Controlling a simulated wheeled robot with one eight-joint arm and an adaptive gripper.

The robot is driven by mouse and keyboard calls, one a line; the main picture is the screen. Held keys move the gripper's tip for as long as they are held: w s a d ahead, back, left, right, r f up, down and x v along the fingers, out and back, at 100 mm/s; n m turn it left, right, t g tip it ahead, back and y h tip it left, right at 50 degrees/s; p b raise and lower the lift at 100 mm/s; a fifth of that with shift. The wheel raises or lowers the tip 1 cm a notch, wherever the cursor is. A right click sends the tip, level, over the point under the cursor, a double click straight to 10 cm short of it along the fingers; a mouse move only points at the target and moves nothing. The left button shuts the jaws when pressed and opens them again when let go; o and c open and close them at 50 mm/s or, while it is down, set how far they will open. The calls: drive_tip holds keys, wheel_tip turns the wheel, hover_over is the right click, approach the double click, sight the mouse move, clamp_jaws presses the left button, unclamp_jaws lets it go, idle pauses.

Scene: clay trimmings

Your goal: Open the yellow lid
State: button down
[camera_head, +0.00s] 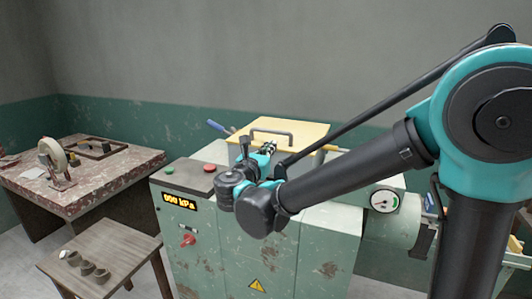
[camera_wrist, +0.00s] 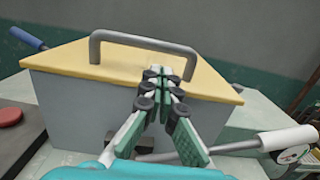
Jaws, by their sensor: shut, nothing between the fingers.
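The yellow lid (camera_head: 297,132) lies flat and closed on a grey box on top of the green machine. It also shows in the wrist view (camera_wrist: 68,60), with its front edge facing me. A grey bar handle (camera_head: 272,131) arches over the lid; in the wrist view the handle (camera_wrist: 140,41) stands just beyond my fingertips. My gripper (camera_head: 268,149) is in front of the lid's near side. In the wrist view my gripper (camera_wrist: 157,74) is shut and empty, its fingertips overlapping the lid's front edge in the picture. I cannot tell whether they touch the lid.
A red button (camera_head: 209,168) and a green button sit left of the box. A blue-handled lever (camera_head: 216,126) stands behind left; a white-handled lever (camera_wrist: 287,138) is at right. A worn table (camera_head: 120,160) and a stool with small cups (camera_head: 85,265) stand at left.

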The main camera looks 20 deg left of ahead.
drive_tip(key=shift+w+d, duration=0.15)
drive_tip(key=shift+w, duration=1.55)
drive_tip(key=shift+r, duration=0.25)
